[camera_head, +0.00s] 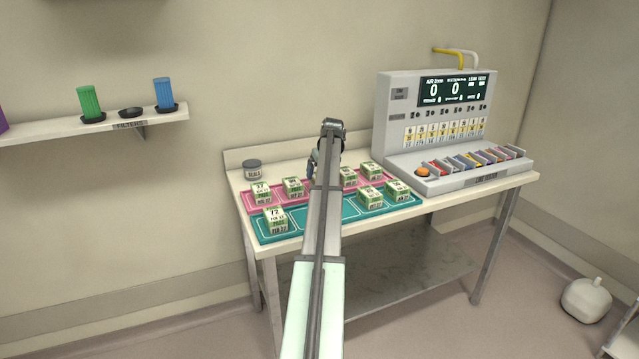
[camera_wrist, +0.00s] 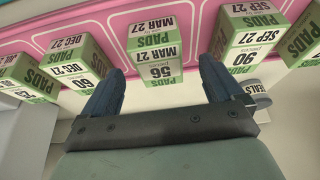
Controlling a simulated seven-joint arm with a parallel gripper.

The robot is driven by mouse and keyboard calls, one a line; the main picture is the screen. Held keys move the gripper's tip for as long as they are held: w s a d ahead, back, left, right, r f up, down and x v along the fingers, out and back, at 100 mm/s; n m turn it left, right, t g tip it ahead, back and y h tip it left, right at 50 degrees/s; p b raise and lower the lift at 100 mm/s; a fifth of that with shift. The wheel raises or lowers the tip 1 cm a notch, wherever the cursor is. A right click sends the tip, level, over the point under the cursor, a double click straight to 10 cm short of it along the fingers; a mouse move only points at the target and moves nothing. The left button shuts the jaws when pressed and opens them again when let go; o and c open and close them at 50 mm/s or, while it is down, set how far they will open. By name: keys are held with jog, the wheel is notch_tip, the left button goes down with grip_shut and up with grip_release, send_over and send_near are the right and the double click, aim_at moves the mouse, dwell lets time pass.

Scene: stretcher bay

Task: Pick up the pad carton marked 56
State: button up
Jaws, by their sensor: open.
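The pad carton marked 56 (camera_wrist: 157,48) is green and white with upside-down print in the wrist view. It sits on the pink tray (camera_wrist: 192,14), at top centre of that view. My gripper (camera_wrist: 161,72) is open, its two dark fingers apart, with the carton ahead in the gap between them. I cannot see contact. In the head view my arm covers the middle of the pink tray (camera_head: 249,207), and the 56 mark cannot be read there.
Carton 90 (camera_wrist: 243,48) is close by the right finger; carton 60 (camera_wrist: 86,65) is near the left one. More cartons stand on the teal tray (camera_head: 334,213), including carton 72 (camera_head: 275,219). A lidded jar (camera_head: 252,170) and a grey machine (camera_head: 450,178) flank the trays.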

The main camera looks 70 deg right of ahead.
jog(key=shift+d+x, duration=0.15)
jog(key=shift+x, duration=1.25)
jog(key=shift+d+x, duration=0.15)
jog(key=shift+x, duration=1.25)
jog(key=shift+w+r, duration=0.15)
jog(key=shift+w, duration=0.05)
jog(key=c, duration=1.2)
jog(key=shift+r, duration=0.15)
